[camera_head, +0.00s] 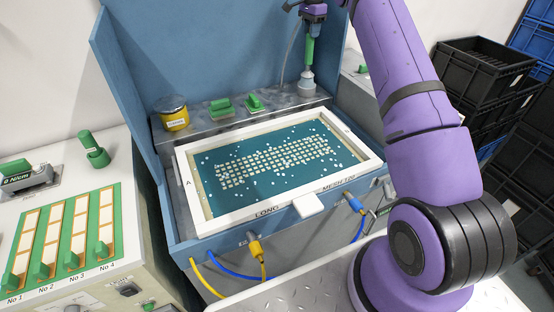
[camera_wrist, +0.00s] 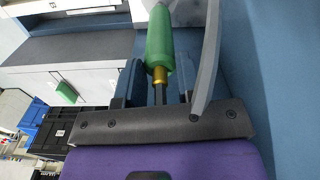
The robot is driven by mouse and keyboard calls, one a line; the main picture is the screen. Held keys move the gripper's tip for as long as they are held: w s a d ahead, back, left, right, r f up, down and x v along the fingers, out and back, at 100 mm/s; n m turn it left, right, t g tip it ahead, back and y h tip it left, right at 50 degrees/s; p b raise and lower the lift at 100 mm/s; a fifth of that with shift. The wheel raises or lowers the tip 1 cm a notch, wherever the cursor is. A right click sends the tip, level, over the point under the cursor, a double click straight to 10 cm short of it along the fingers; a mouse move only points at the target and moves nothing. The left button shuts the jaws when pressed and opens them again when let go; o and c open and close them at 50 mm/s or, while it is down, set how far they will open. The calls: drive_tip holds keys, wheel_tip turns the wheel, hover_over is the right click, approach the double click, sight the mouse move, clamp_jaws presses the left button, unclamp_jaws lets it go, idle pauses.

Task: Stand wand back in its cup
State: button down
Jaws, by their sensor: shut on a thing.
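The wand (camera_head: 309,52) has a green handle, upright at the back right of the blue booth. In the wrist view the green handle (camera_wrist: 160,48) ends in a brass collar, between my fingers. My gripper (camera_head: 312,17) is above it, and in the wrist view my gripper (camera_wrist: 158,88) is shut on the wand's collar end. A grey cup (camera_head: 306,88) stands on the metal ledge directly below the wand. The wand's lower end meets the cup's mouth in the picture; how deep it sits cannot be told. A grey hose (camera_wrist: 208,60) hangs beside the handle.
A white-framed screen (camera_head: 310,206) fills the front of the booth. Green-handled blocks (camera_head: 221,107) and a yellow-labelled jar (camera_head: 172,113) stand on the ledge, left of the cup. The blue back wall (camera_head: 230,45) is close behind. Black crates (camera_head: 485,70) are at right.

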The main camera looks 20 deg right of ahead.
sight(310, 49)
drive_tip(key=shift+f, duration=3.6)
drive_tip(key=c, duration=0.7)
unclamp_jaws()
drive_tip(key=shift+r, duration=3)
wheel_tip(310, 49, up, 11)
drive_tip(key=shift+f, duration=0.1)
